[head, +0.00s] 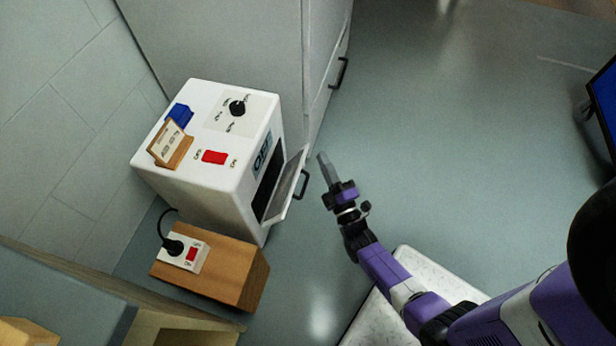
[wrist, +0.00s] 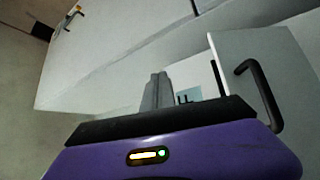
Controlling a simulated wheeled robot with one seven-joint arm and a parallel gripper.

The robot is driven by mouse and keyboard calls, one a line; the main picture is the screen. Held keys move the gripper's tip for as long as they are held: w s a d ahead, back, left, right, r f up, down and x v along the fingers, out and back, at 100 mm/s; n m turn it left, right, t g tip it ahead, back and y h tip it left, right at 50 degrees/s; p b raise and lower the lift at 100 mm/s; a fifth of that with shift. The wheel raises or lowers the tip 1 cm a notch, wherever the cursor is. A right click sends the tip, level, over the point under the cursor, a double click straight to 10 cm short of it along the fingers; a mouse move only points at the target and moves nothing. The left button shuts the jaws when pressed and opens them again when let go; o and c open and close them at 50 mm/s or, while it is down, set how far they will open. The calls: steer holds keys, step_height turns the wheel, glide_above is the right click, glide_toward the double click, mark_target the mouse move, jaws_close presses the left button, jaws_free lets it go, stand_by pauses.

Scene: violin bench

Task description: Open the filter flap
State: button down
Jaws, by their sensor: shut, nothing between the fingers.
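The filter flap (head: 289,187) is on the right-hand side of the white machine (head: 190,190). It stands partly open, angled away from the side, and a dark opening shows behind it. Its black handle (head: 304,184) is on the outer face. In the wrist view the flap (wrist: 228,48) and its handle (wrist: 258,85) are at the right. My gripper (head: 323,158) is shut and empty, just right of the flap's upper edge and apart from the handle. In the wrist view its fingers (wrist: 157,78) point toward the machine, left of the flap.
On the machine's top are a black knob (head: 237,108), a red switch (head: 215,157), a small wooden sign (head: 171,146) and a blue block (head: 179,115). A grey cabinet (head: 230,40) stands behind. A wooden block with a socket (head: 225,275) is in front.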

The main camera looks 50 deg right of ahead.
steer(key=w+d+r+m+g+h+p, duration=0.1)
steer(key=d+m+g, duration=0.1)
steer(key=d, duration=0.2)
steer(key=w+d+r+m+g+p, duration=0.1)
steer(key=d+r+g, duration=0.1)
steer(key=d, duration=0.3)
steer(key=m+g+y+p, duration=0.25)
steer(key=g+y, duration=0.55)
steer(key=y, duration=0.6)
glide_toward(291, 189)
steer(key=s+d+f, duration=0.1)
steer(key=d+f, duration=0.1)
steer(key=d, duration=0.2)
steer(key=b+x, duration=0.2)
steer(key=x, duration=0.7)
steer(key=shift+w+f+b, duration=0.15)
steer(key=shift+w+b, duration=0.1)
steer(key=shift+b, duration=0.1)
steer(key=shift+s+f, duration=0.1)
steer(key=shift+f, duration=0.05)
